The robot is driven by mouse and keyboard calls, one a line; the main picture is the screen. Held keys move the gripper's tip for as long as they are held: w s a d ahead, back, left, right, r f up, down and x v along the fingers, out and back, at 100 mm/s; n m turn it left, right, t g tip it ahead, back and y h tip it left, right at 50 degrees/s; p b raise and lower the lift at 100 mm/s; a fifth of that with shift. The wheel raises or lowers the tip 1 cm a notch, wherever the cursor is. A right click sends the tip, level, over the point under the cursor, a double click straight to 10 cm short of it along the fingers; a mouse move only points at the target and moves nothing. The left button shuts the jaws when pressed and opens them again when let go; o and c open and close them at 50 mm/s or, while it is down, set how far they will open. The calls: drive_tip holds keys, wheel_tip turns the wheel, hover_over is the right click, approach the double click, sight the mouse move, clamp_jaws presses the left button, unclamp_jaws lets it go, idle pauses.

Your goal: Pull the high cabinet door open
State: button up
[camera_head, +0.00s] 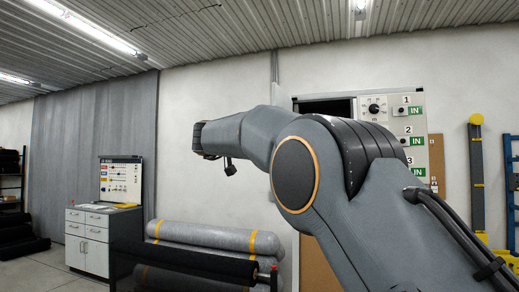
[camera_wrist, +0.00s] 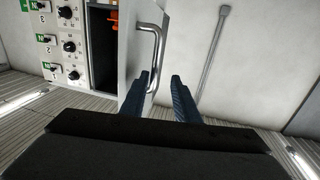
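The high cabinet door (camera_wrist: 132,45) is a grey panel standing ajar in the wrist view, with a dark cabinet interior (camera_wrist: 102,60) showing to its left. A curved metal handle (camera_wrist: 160,48) is on the door. My gripper (camera_wrist: 160,76) has two dark blue fingers spread apart, with a gap between them. The handle's lower end lies in or near that gap, closer to the left finger; I cannot tell whether they touch. In the head view the dark cabinet opening (camera_head: 325,107) shows behind my arm, which hides the door and handle. The gripper fingers are not clearly visible there.
A control panel (camera_head: 408,113) with knobs and green IN labels adjoins the opening. Rolled grey material (camera_head: 212,238) lies on a rack below my arm. A white drawer cabinet (camera_head: 87,240) stands at the left. A conduit (camera_wrist: 212,55) runs along the wall by the door.

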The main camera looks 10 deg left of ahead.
drive_tip(key=b+v, duration=0.2)
drive_tip(key=v, duration=0.4)
drive_tip(key=shift+s+b, duration=0.3)
drive_tip(key=shift+a, duration=0.1)
drive_tip(key=shift+a, duration=0.1)
